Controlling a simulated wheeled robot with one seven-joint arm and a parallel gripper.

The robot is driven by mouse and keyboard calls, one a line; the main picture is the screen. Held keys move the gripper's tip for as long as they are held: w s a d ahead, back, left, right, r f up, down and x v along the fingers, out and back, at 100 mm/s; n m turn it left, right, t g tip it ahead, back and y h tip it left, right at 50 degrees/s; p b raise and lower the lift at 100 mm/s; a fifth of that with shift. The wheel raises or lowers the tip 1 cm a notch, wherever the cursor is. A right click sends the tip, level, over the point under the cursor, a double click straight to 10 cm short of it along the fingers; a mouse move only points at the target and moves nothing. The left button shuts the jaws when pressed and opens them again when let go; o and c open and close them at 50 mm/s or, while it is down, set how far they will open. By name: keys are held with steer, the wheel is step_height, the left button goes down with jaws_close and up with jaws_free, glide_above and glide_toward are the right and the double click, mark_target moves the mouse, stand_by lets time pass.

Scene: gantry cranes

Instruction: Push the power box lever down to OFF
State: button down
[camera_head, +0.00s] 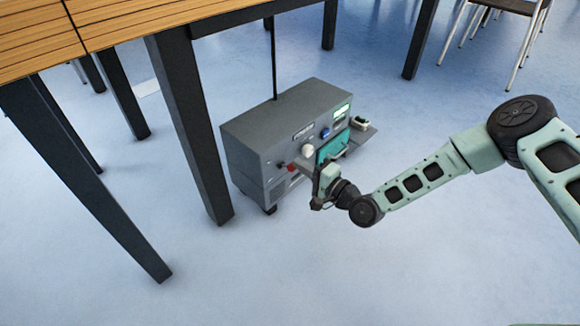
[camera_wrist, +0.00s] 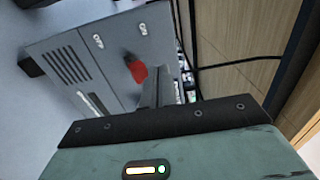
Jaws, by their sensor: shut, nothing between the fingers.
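The power box (camera_head: 262,133) is a dark grey cabinet on the floor, with its front panel facing my arm. Its lever has a red tip (camera_head: 292,167) low on the front panel. In the wrist view the red lever (camera_wrist: 137,72) stands out from the grey panel (camera_wrist: 75,62). My gripper (camera_head: 303,164) is shut and empty, close in front of the panel and just right of the red tip. In the wrist view its fingers (camera_wrist: 157,80) are right beside the red tip; I cannot tell whether they touch. The lever's base is partly hidden behind the red tip.
A small side shelf (camera_head: 358,134) juts from the box's right end. A chair (camera_head: 505,8) is at the back right. The floor in front is clear.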

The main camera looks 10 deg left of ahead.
mark_target(294, 170)
steer(key=shift+a, duration=0.1)
stand_by(0.4)
steer(key=shift+w+a+b, duration=0.4)
steer(key=shift+w+a, duration=0.1)
steer(key=shift+a, duration=0.05)
steer(key=shift+f, duration=0.2)
step_height(294, 170, down, 5)
steer(key=b, duration=0.4)
steer(key=shift+r, duration=0.2)
stand_by(0.6)
steer(key=shift+r, duration=0.1)
steer(key=shift+r+p, duration=0.45)
steer(key=shift+r, duration=0.05)
steer(key=shift+d, duration=0.15)
steer(key=p+v, duration=0.2)
steer(key=v, duration=0.5)
